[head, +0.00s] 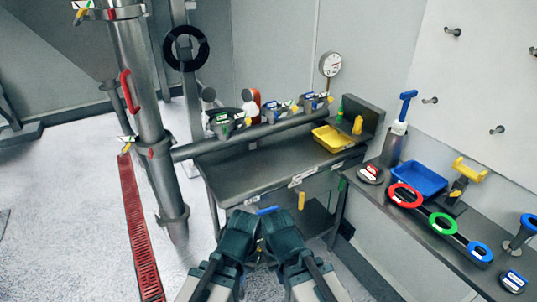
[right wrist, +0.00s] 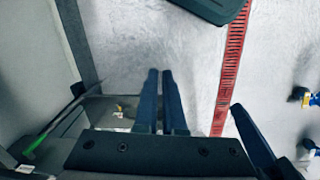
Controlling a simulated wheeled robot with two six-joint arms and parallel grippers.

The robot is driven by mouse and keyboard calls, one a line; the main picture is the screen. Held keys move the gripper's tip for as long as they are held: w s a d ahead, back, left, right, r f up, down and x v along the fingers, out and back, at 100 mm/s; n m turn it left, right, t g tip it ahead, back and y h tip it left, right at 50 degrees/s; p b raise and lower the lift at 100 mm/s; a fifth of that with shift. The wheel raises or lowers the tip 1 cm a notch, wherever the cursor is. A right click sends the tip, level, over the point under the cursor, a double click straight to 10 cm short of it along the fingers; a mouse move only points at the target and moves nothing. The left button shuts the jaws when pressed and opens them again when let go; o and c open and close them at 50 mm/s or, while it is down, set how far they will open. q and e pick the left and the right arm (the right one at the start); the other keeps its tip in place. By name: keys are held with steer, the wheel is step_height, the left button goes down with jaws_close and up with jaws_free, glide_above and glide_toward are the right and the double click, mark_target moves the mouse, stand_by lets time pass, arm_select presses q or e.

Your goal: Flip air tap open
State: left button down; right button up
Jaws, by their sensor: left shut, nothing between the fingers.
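Several small valves sit along the horizontal pipe (head: 265,132): one with a green label (head: 222,122), one with a blue label (head: 272,109) and another with a blue label (head: 314,101). I cannot tell which is the air tap, or how its handle stands. My left gripper (head: 266,210) is shut and empty, low at the bottom middle of the head view, in front of the bench and apart from the valves. My right gripper's two blue fingers (right wrist: 161,72) are together over the floor in the right wrist view, with nothing seen between them.
A grey bench (head: 250,172) stands under the pipe with a yellow tray (head: 333,138). A vertical pipe (head: 146,110) rises at left beside a red floor grate (head: 138,230). A shelf at right holds a blue tray (head: 420,181) and coloured rings. A round gauge (head: 330,64) is behind.

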steer(key=w+f+m+y+b, duration=0.1)
steer(key=f+b, duration=0.1)
steer(key=w+a+f+m+y+b, duration=0.1)
steer(key=f+m+b, duration=0.1)
steer(key=w+a+f+m+t+b, duration=0.1)
steer(key=f+m+b, duration=0.1)
steer(key=shift+w+a+f+y, duration=0.15)
steer(key=shift+w+f+y, duration=0.1)
steer(key=shift+w+y, duration=0.15)
jaws_close()
steer(key=w+a+f+m+t+y+b, duration=0.25)
steer(key=w+f+m+y+b, duration=0.2)
steer(key=w+m+b, duration=0.4)
steer(key=w+d+f+m+t+y+b, duration=0.1)
steer(key=w+d+m+t+b, duration=0.4)
steer(key=m, duration=0.6)
steer(key=w+d+m+t+b, duration=0.35)
steer(key=w+m+b, duration=0.3)
steer(key=m, duration=0.45)
steer(key=b+x, duration=0.4)
steer(key=x, duration=0.6)
steer(key=r+p, duration=0.4)
steer(key=shift+s+d+r, duration=0.1)
steer(key=shift+d+r, duration=0.05)
steer(key=shift+d, duration=0.05)
